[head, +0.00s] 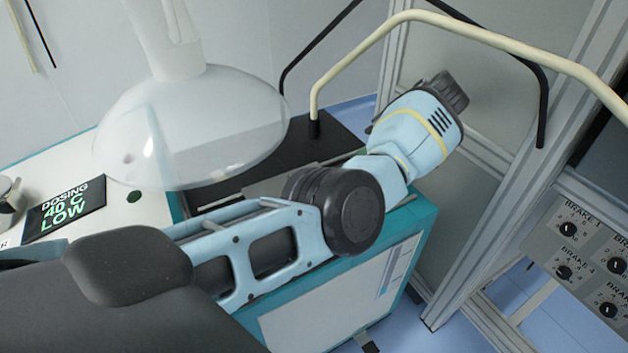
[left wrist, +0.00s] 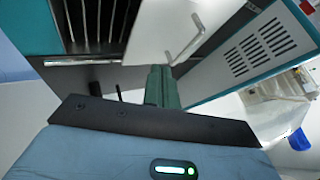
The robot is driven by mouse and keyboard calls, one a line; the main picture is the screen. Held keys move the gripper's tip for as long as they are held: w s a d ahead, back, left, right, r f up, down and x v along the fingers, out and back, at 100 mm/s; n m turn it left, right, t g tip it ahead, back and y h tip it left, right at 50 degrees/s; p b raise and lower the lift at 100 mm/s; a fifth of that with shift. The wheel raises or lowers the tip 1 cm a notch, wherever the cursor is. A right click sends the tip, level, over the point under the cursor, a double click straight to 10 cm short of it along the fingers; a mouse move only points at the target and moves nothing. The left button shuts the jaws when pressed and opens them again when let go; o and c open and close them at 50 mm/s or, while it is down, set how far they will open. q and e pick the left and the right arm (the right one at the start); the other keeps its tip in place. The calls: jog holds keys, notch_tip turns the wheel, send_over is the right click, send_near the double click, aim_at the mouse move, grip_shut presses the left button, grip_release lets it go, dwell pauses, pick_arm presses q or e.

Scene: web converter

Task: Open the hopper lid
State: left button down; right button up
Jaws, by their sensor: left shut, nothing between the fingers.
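A white panel (left wrist: 150,32) with a thin bent metal handle (left wrist: 188,42) shows in the left wrist view; it may be the hopper lid, but I cannot tell for sure. My left gripper (left wrist: 159,72) has its dark green fingers together and empty, close to the handle's lower end in the picture. I cannot tell whether they touch the panel. In the head view my left arm reaches across the teal-edged machine (head: 425,235), and its fingers are hidden behind the wrist. The arm also covers part of the machine's dark top (head: 335,135). My right gripper is not in view.
A clear dome (head: 195,125) hangs over the machine's left part, close above my arm. A display (head: 65,208) reads "DOSING 40 C LOW". A beige bent tube (head: 360,48) and black tubes arch behind my wrist. A metal frame post (head: 480,215) and a brake panel (head: 580,255) stand right.

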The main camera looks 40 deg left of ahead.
pick_arm(q)
jog(key=p+x, duration=0.2)
jog(key=x, duration=0.8)
jog(key=shift+a, duration=0.1)
jog(key=s+p, duration=0.1)
jog(key=s+r+p, duration=0.1)
jog(key=shift+s+a+p, duration=0.15)
jog(key=shift+a+p, duration=0.15)
jog(key=shift+a, duration=0.1)
jog(key=shift+s+a+p, duration=0.25)
jog(key=shift+s+p, duration=0.15)
jog(key=shift+s, duration=0.25)
jog(key=shift+f, duration=0.1)
